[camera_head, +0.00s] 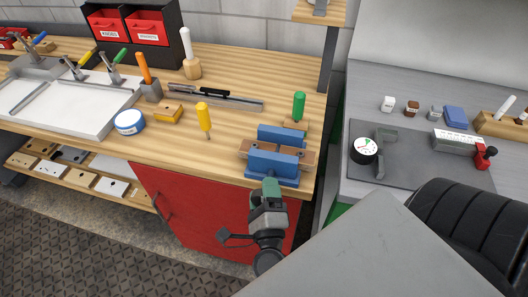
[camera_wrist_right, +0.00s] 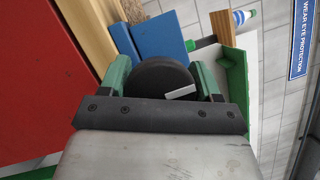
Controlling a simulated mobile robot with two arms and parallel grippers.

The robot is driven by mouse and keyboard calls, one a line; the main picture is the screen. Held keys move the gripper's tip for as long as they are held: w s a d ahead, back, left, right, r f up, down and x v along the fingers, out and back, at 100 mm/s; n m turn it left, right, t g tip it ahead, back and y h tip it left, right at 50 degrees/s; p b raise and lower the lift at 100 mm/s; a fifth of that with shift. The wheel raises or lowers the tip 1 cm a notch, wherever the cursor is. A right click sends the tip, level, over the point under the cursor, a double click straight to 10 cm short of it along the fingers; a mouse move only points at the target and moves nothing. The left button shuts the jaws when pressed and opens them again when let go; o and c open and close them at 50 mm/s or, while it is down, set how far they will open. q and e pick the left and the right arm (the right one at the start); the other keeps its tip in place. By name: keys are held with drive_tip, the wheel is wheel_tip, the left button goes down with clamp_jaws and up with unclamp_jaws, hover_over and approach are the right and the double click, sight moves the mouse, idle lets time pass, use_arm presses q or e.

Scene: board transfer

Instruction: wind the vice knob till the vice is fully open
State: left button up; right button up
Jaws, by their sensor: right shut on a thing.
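The blue vice (camera_head: 274,161) sits at the front right corner of the wooden bench in the head view. Its blue back block (camera_head: 282,133) stands behind the front one, with brown pieces between them; how wide the jaws stand apart is hard to tell. The black round vice knob (camera_wrist_right: 160,82) shows in the right wrist view, with a pale grey bar mark pointing right and slightly up. My right gripper (camera_head: 270,186) is at the vice's front, its green fingers on either side of the knob and shut on it. In the head view the knob is hidden by the gripper. My left gripper is not in view.
The red cabinet (camera_head: 195,210) is below the bench front. A grey side table (camera_head: 400,82) with a dial gauge (camera_head: 364,150) is at right, across a narrow gap.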

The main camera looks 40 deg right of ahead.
drive_tip(key=o, duration=0.9)
drive_tip(key=b+v, duration=0.3)
drive_tip(key=v, duration=0.8)
drive_tip(key=shift+w, duration=0.1)
